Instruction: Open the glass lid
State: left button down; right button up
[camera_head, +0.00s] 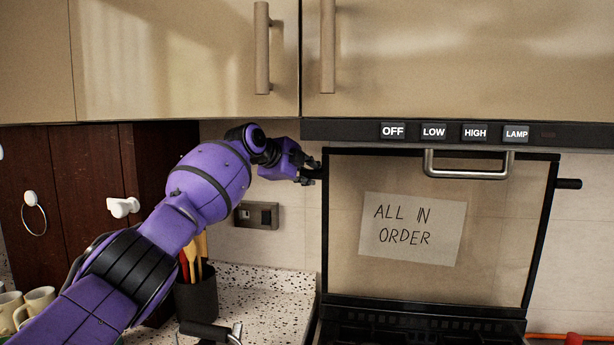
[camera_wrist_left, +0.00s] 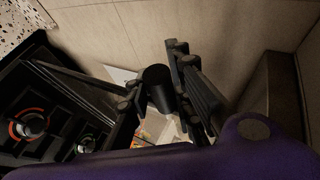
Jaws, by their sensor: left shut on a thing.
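The glass lid (camera_head: 500,230) stands nearly upright at the back of the black cooktop (camera_head: 420,312), in a dark frame. A black peg (camera_head: 569,184) sticks out of its right edge. My left gripper (camera_head: 310,172) is at the lid's upper left corner. In the left wrist view the gripper's dark fingers (camera_wrist_left: 190,88) are shut around a black cylindrical peg (camera_wrist_left: 158,85) at the lid's edge. The fingers partly hide the peg. The cooktop shows there too, with round burners (camera_wrist_left: 30,125) at lower left.
A control strip (camera_head: 475,132) with OFF, LOW, HIGH and LAMP labels runs under the cabinets, just above the lid. A metal bar handle (camera_head: 467,174) shows at the lid's top. A dark utensil pot (camera_head: 197,295) stands on the speckled counter (camera_head: 265,295), below my left arm.

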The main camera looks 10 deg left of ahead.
pick_arm(q)
jog(key=c, duration=1.8)
grip_release()
jog(key=shift+r, duration=0.1)
jog(key=shift+c, duration=0.2)
jog(key=shift+s+a+r, duration=0.2)
jog(key=shift+s+r, duration=0.05)
jog(key=shift+s, duration=0.3)
jog(key=s+a, duration=0.5)
jog(key=s, duration=0.5)
jog(key=shift+s+a, duration=0.2)
jog(key=shift+s, duration=0.15)
